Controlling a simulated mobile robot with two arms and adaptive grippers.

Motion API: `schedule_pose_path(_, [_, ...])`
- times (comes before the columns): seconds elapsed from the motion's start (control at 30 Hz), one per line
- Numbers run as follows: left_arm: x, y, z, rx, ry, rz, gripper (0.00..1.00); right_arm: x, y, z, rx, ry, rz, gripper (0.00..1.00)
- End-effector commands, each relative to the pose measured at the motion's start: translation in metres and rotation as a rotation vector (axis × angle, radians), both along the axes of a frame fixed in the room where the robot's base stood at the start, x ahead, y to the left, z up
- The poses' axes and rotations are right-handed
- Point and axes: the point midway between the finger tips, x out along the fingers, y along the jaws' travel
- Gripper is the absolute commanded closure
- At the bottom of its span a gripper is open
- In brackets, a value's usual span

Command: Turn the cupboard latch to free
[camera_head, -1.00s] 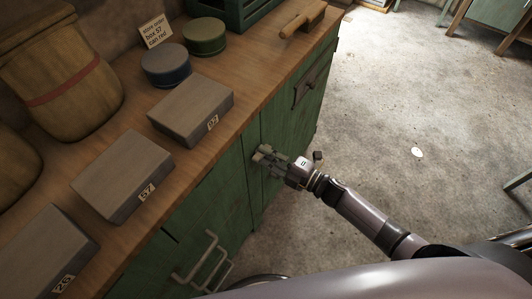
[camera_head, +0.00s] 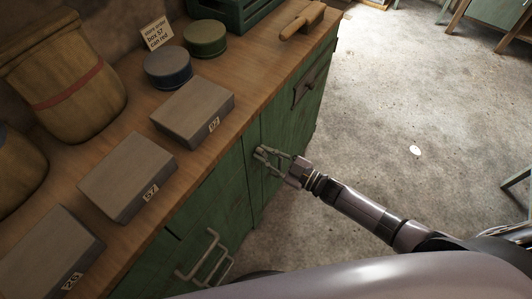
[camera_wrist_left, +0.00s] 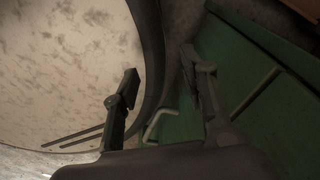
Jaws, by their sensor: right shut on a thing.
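The green cupboard (camera_head: 226,189) stands under the wooden worktop. My right gripper (camera_head: 264,155) is at the cupboard front, just below the worktop edge near the seam between doors. Its fingers are closed on a small part there, which I take to be the latch. The fingers hide most of it, so its angle cannot be read. My left gripper (camera_wrist_left: 160,66) shows in the left wrist view with its two fingers apart and nothing between them. The green cupboard front (camera_wrist_left: 235,60) is to its right there.
Pale bar handles (camera_head: 205,262) stick out from the cupboard low down.

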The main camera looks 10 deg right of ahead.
Motion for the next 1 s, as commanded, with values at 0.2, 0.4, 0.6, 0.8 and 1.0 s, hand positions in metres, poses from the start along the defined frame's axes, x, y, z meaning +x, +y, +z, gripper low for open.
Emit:
schedule_pose_path(0.2, [0.0,-0.0001,0.0021,0.0,0.0,0.0,0.6,-0.0029,0.0002,-0.0036,0.117,0.128,0.003,1.0])
schedule_pose_path(0.4, [0.0,-0.0002,0.0029,0.0,0.0,-0.001,0.6,-0.0034,0.0007,-0.0041,0.196,0.208,0.003,1.0])
schedule_pose_path(0.6, [0.0,-0.0003,0.0033,0.0,0.0,-0.001,0.6,-0.0032,0.0007,-0.0039,0.244,0.254,0.002,1.0])
schedule_pose_path(0.8, [0.0,-0.0003,0.0034,0.0,0.0,0.0,0.6,-0.0033,0.0009,-0.004,0.262,0.271,0.002,1.0])
schedule_pose_path(1.0, [0.0001,-0.0002,0.0034,0.0,0.0,0.0,0.6,-0.0035,0.0011,-0.0041,0.264,0.274,0.003,1.0])
